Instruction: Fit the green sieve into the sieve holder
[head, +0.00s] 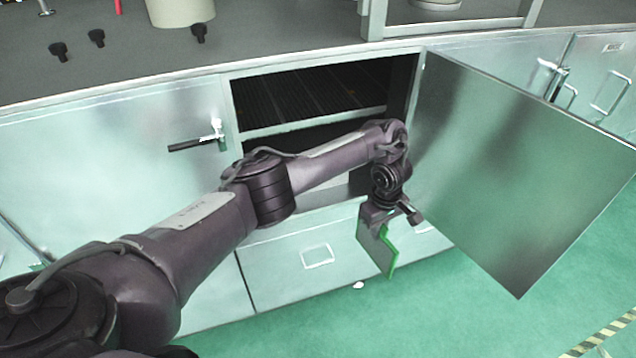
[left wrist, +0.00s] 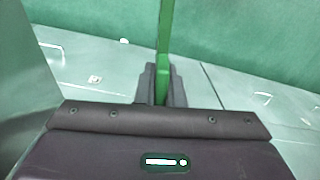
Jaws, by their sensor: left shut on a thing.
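The green sieve (head: 378,252) hangs below my left gripper (head: 374,222) in the head view, as a thin tilted plate with a bright green edge. My left gripper is shut on it, in front of the cabinet's lower drawer front. In the left wrist view the sieve (left wrist: 166,30) shows edge-on as a narrow green strip between the fingers of my left gripper (left wrist: 162,75). I cannot pick out the sieve holder for certain; the open cabinet (head: 310,128) has a dark, ribbed upper compartment, and my arm partly hides its lower one. My right gripper is not in view.
The cabinet door (head: 520,165) stands wide open to the right of my left gripper. A latch handle (head: 195,143) sticks out left of the opening. The worktop (head: 110,70) above holds several black knobs and a pale container (head: 180,8). The green floor is mostly clear.

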